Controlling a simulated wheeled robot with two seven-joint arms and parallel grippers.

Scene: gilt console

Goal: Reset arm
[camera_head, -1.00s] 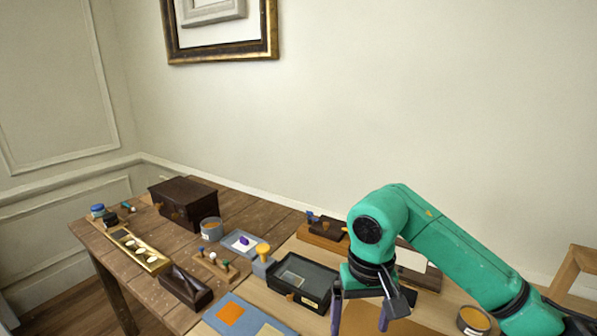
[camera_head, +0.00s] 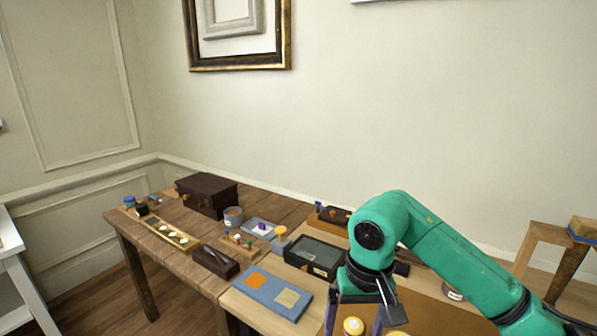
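My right arm reaches in from the right in green, over the near right part of the tables. Its gripper (camera_head: 352,316) points down, with two purple-grey fingers set apart and partly cut off by the bottom edge. A small round thing with a yellow top (camera_head: 353,326) shows between the fingers; I cannot tell how far below them it lies, and nothing appears clamped. My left arm and gripper are not in view.
A white stand (camera_head: 22,270) is at left, a wooden stool (camera_head: 548,238) at right.

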